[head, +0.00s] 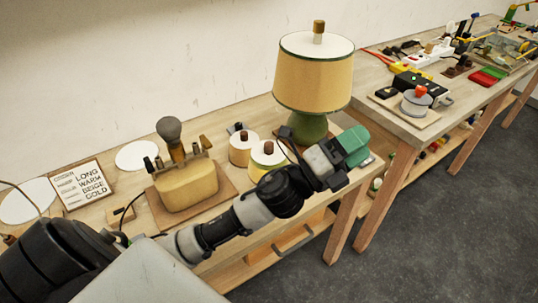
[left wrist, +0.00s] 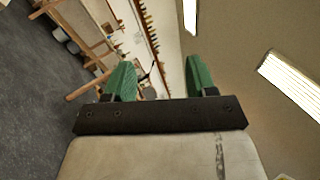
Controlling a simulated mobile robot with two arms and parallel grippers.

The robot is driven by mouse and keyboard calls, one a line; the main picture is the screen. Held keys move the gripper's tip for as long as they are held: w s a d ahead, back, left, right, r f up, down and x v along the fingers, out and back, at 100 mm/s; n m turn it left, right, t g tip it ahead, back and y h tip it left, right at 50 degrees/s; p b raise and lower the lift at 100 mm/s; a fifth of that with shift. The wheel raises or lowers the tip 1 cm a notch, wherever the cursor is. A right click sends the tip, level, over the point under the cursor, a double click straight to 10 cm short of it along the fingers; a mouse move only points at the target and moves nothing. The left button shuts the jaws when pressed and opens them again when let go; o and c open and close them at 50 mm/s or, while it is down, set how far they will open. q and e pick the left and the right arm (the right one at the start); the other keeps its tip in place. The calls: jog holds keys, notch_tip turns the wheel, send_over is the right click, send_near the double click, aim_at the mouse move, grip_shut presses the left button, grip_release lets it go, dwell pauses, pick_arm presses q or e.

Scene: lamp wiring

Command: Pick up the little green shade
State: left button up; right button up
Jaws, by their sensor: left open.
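Two small drum shades with white tops and knobs stand on the near table in the head view. The front one (head: 262,173) has a yellowish-green side and is partly hidden behind my left arm; it looks nearest to a little green shade. My right gripper is out of view.
A big lamp with a beige shade (head: 312,82) and green base (head: 308,127) stands behind my left gripper. A beige block-shaped lamp base (head: 187,187) sits on a board to the left. A sign (head: 84,186) leans farther left. A second table (head: 400,122) holds tools.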

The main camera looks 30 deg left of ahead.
pick_arm(q)
jog(key=d+r+m+g+h, duration=0.1)
jog(key=d+m+g+h, duration=0.4)
jog(key=m+g, duration=0.7)
jog(key=m+g+y, duration=0.7)
jog(key=m+y, duration=0.8)
jog(key=y, duration=0.3)
send_over(269, 144)
notch_tip(269, 144, down, 3)
notch_tip(269, 144, down, 4)
jog(key=shift+a+f+p, duration=0.1)
jog(key=shift+p, duration=0.25)
notch_tip(269, 144, down, 5)
jog(key=shift+r+p, duration=0.2)
jog(key=shift+p, duration=0.7)
jog(key=shift+f, duration=0.65)
jog(key=shift+r, duration=0.1)
jog(key=c, duration=1)
